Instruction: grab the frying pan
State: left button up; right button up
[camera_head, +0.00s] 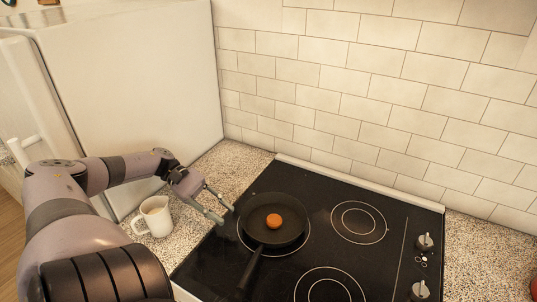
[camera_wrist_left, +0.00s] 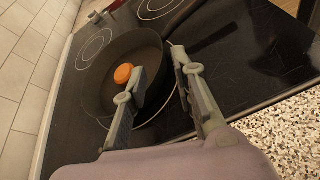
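The black frying pan (camera_head: 290,228) sits on the back left burner of the cooktop, its handle (camera_head: 252,268) pointing to the front. A round orange item (camera_head: 273,221) lies in it. The pan (camera_wrist_left: 104,78) and the orange item (camera_wrist_left: 123,73) also show in the left wrist view. My left gripper (camera_head: 228,216) is at the left side of the pan, by its rim. In the left wrist view its fingers (camera_wrist_left: 158,66) are apart, with nothing clearly held between them. One finger overlaps the pan; I cannot tell if it touches. My right gripper is not in view.
A white mug (camera_head: 156,216) stands on the speckled counter left of the black cooktop (camera_head: 325,262). A white fridge (camera_head: 140,80) rises at the left and a tiled wall (camera_head: 370,90) at the back. Knobs (camera_head: 425,242) are at the cooktop's right.

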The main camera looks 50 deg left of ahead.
aim_at(251, 235)
pick_arm(q)
jog(key=x, duration=0.5)
jog(key=shift+s+d+r, duration=0.15)
jog(key=shift+r, duration=0.2)
jog(key=shift+f, duration=0.2)
jog(key=shift+w+d+f, duration=0.15)
jog(key=shift+w+f, duration=0.05)
jog(key=shift+w, duration=0.05)
jog(key=p+x, duration=0.1)
jog(key=x, duration=0.3)
jog(key=shift+w+d+f, duration=0.1)
jog(key=shift+w, duration=0.05)
jog(key=shift+d+f, duration=0.1)
jog(key=shift+d, duration=0.05)
jog(key=shift+c, duration=0.3)
jog(key=c, duration=0.4)
grip_shut()
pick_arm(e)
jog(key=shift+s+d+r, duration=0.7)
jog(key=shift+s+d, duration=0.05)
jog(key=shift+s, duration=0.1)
